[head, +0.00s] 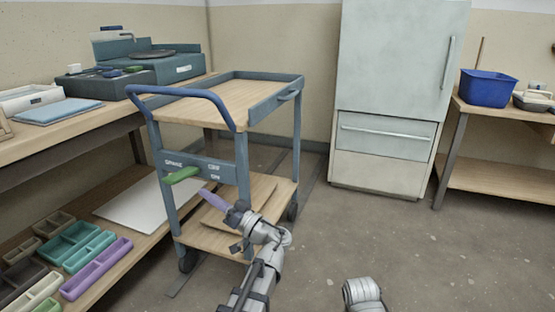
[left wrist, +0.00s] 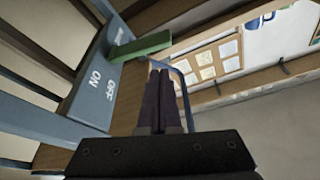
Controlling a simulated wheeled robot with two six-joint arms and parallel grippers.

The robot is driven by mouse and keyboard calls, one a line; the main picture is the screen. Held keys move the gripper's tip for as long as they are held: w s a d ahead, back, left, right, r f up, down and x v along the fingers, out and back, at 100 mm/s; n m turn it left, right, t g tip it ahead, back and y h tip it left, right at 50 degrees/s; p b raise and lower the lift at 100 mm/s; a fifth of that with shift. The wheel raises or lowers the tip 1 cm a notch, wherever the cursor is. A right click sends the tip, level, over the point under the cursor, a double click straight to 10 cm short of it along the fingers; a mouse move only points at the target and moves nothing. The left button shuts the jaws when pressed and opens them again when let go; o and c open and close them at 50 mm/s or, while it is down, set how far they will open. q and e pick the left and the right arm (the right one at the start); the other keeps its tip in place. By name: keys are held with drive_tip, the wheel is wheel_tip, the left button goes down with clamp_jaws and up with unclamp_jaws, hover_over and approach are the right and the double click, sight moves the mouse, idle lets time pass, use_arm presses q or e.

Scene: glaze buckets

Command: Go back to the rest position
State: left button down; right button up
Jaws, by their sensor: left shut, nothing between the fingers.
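My left gripper (head: 204,193) is in front of the blue-grey cart (head: 243,180), just below and right of a green lever (head: 181,175) on the cart's switch panel (head: 215,168). Its purple fingers are together and empty. In the left wrist view the shut fingers (left wrist: 158,76) point up the picture, with the green lever (left wrist: 141,46) beyond them, apart from them. The panel (left wrist: 101,80) there reads OFF and ON, with another word partly hidden by the lever. My right gripper is not in view; only part of my right arm shows at the bottom of the head view.
A workbench (head: 60,140) with equipment stands at left, with several coloured trays (head: 95,268) on its lower shelf. A pale fridge-like cabinet (head: 398,90) stands at the back. A table at right holds a blue bucket (head: 487,88). The floor (head: 440,250) at right is clear.

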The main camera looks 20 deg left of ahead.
use_arm(q)
drive_tip(key=s+d+f+m+g+h+p, duration=0.1)
drive_tip(key=s+d+f+m+h+p, duration=0.1)
drive_tip(key=d+f+m+h+p, duration=0.3)
drive_tip(key=s+d+f+m+g+h+p, duration=0.1)
drive_tip(key=s+d+f+m+h+p, duration=0.15)
drive_tip(key=d+h+p, duration=0.4)
drive_tip(key=s+d+f+m+g+h+p, duration=0.1)
drive_tip(key=s+d+m+h+p, duration=0.3)
drive_tip(key=d, duration=0.6)
drive_tip(key=s+d+m+g+h+p, duration=0.1)
drive_tip(key=s+d+m+h+p, duration=0.35)
drive_tip(key=d, duration=0.45)
wheel_tip(320, 180, up, 38)
drive_tip(key=s+d+n+p, duration=0.1)
drive_tip(key=p, duration=3.6)
drive_tip(key=shift+s+f+n+g, duration=0.25)
drive_tip(key=shift+s+n+g, duration=0.05)
drive_tip(key=shift+s, duration=0.05)
drive_tip(key=c, duration=1.6)
unclamp_jaws()
